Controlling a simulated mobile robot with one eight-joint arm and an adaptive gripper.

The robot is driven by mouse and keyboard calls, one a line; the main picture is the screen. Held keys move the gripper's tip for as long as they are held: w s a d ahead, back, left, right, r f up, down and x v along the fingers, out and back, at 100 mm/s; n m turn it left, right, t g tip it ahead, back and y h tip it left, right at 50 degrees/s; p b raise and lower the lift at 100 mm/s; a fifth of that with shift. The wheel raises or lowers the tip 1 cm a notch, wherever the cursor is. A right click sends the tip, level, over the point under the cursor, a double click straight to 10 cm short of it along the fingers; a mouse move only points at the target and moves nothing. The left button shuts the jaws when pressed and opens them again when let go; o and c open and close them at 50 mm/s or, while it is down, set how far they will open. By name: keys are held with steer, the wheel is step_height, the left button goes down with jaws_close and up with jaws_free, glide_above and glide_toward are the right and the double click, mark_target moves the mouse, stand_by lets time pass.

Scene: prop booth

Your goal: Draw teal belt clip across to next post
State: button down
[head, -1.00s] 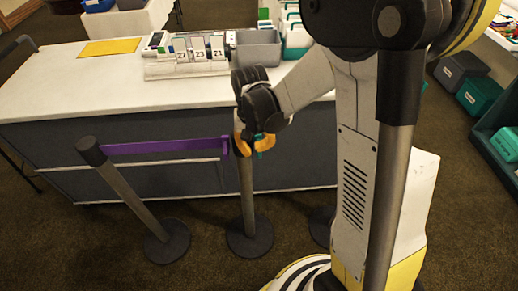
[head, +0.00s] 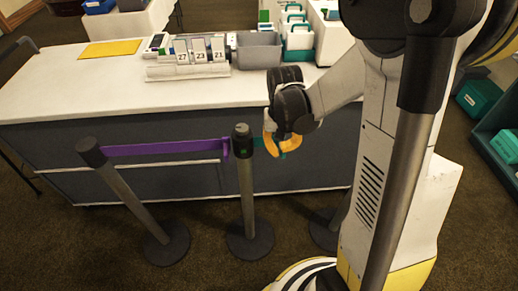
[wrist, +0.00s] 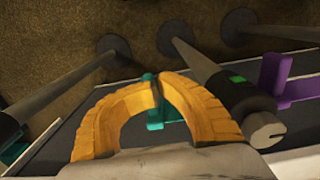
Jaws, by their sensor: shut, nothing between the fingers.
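My gripper (head: 280,150), with orange curved fingers, is shut to the right of the middle post (head: 243,185) in the head view. The teal belt clip (head: 293,143) shows at the fingertips, and a short teal strip (head: 259,142) runs out from the post's head towards it. In the wrist view the fingertips (wrist: 157,88) meet, with the teal clip (wrist: 167,112) beyond and partly hidden by them; I cannot tell if they touch it. Another post (wrist: 60,86) stands to the left there; in the head view my arm hides most of it.
A purple belt (head: 165,147) joins the left post (head: 130,200) to the middle one. Round post bases (head: 250,242) stand on the carpet.

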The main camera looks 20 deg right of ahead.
steer(key=s+d, duration=0.4)
steer(key=d, duration=1)
steer(key=s+d+b, duration=0.1)
steer(key=s+d, duration=0.4)
steer(key=d, duration=0.9)
steer(key=shift+d, duration=0.15)
stand_by(0.6)
steer(key=shift+s, duration=0.1)
